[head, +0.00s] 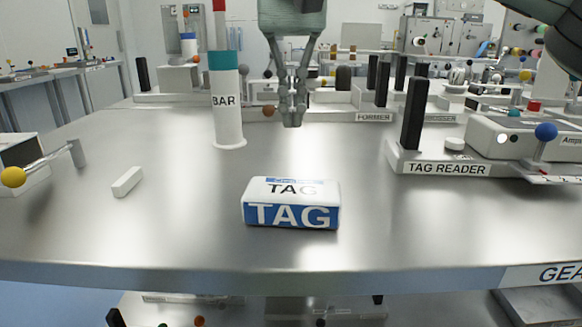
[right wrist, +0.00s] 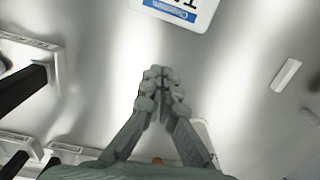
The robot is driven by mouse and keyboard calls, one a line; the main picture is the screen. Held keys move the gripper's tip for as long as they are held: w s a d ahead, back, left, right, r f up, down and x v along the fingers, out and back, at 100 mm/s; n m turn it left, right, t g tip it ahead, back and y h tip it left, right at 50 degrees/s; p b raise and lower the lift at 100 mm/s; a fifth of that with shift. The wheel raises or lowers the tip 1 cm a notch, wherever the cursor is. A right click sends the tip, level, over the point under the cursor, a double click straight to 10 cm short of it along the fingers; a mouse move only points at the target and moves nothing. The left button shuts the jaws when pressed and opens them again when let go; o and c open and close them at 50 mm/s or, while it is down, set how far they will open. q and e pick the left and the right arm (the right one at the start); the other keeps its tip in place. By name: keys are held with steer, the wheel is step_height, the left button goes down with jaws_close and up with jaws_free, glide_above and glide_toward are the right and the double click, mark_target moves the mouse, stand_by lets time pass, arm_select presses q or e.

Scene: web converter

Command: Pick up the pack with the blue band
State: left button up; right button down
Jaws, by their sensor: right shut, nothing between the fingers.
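The pack with the blue band (head: 292,203) lies flat on the metal table, near the middle of its front part. It is white on top, with TAG printed on the top and on the blue front face. In the right wrist view one end of the pack (right wrist: 182,8) shows at the top edge, beyond the fingertips. My right gripper (head: 292,122) is shut and empty, pointing down behind the pack and apart from it. Its closed fingers also show in the right wrist view (right wrist: 160,88). My left gripper is not in view.
A white BAR cylinder (head: 226,115) with a teal band stands left of my right gripper. A small white block (head: 127,181) lies left of the pack. The table around the pack is clear.

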step_height(320, 180, down, 8)
steer(key=shift+r+b, duration=0.15)
steer(key=shift+b, duration=0.3)
steer(key=s, duration=0.3)
steer(key=shift+s, duration=0.1)
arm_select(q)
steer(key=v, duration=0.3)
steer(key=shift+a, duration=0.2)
arm_select(e)
steer(key=shift+s, duration=0.4)
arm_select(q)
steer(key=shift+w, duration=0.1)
